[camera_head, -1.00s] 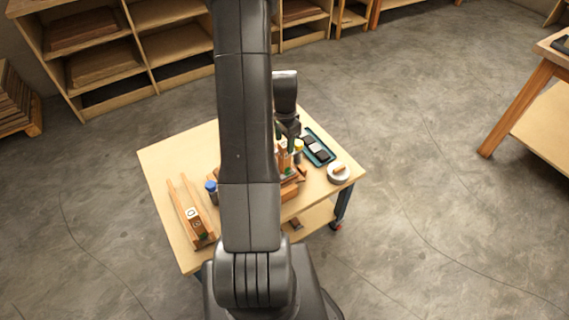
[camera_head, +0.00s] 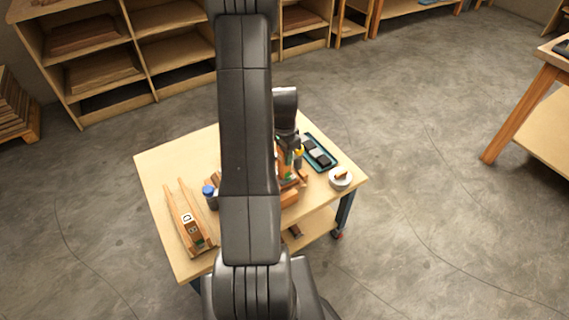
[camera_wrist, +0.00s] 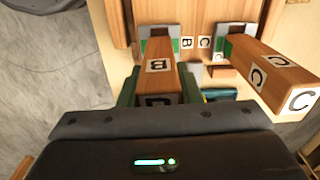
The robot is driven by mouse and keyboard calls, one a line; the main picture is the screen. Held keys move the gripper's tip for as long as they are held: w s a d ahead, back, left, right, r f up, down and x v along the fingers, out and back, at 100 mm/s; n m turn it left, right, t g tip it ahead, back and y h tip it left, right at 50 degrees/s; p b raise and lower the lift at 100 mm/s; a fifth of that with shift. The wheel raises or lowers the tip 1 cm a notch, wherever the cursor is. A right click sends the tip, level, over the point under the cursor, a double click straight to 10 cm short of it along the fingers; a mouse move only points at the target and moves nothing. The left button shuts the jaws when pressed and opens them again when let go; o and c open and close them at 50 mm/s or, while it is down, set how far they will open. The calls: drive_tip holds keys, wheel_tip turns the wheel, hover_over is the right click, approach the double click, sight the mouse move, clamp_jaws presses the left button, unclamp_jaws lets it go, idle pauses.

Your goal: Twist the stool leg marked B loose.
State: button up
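The stool leg marked B (camera_wrist: 157,82) is a square wooden bar with white B labels on its top face and near end. In the wrist view it sticks out from a wooden board towards me. My gripper (camera_wrist: 159,92) has one green-and-dark finger on each side of it, with no clear gap. The fingers look shut on the leg, though part of the contact is hidden. A leg marked C (camera_wrist: 270,68) sticks out to the right, clear of the fingers. In the head view my gripper (camera_head: 290,150) is over the workpiece, partly hidden by my arm.
The small table (camera_head: 155,160) also carries a wooden piece with a label (camera_head: 187,218), a blue-capped jar (camera_head: 210,195), a teal tray (camera_head: 320,152) and a round white dish (camera_head: 341,178). Shelves (camera_head: 100,60) stand behind. Open floor lies to the right.

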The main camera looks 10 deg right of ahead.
drive_tip(key=shift+c, duration=1)
drive_tip(key=shift+n, duration=1.8)
drive_tip(key=shift+b, duration=0.3)
drive_tip(key=shift+n, duration=1.8)
drive_tip(key=shift+n+b, duration=0.4)
drive_tip(key=shift+n, duration=1.4)
